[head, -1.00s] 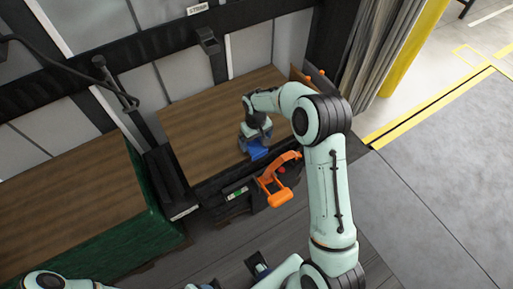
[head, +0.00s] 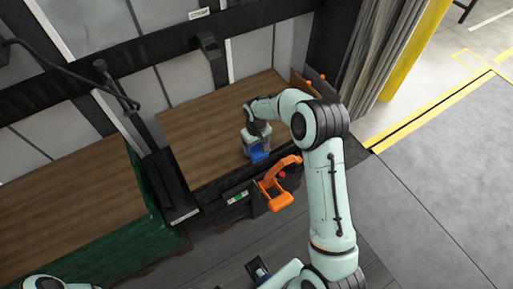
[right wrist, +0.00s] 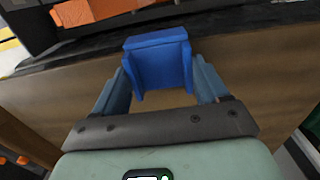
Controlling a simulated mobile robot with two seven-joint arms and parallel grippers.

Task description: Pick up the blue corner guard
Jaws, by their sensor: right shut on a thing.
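The blue corner guard (head: 259,154) is at the front edge of the right wooden box top, beneath my right gripper (head: 257,147). In the right wrist view the guard (right wrist: 160,62) is an angled blue piece between the two fingers of my right gripper (right wrist: 164,82). The gripper is shut on it, a finger at each side. Wooden surface shows just below the guard; I cannot tell whether the guard touches the box.
An orange lever (head: 275,186) stands close in front of the box, right of the guard. A dark post (head: 168,186) separates the right box top (head: 205,125) from the left, green-sided box (head: 120,240). Open floor (head: 440,180) lies to the right.

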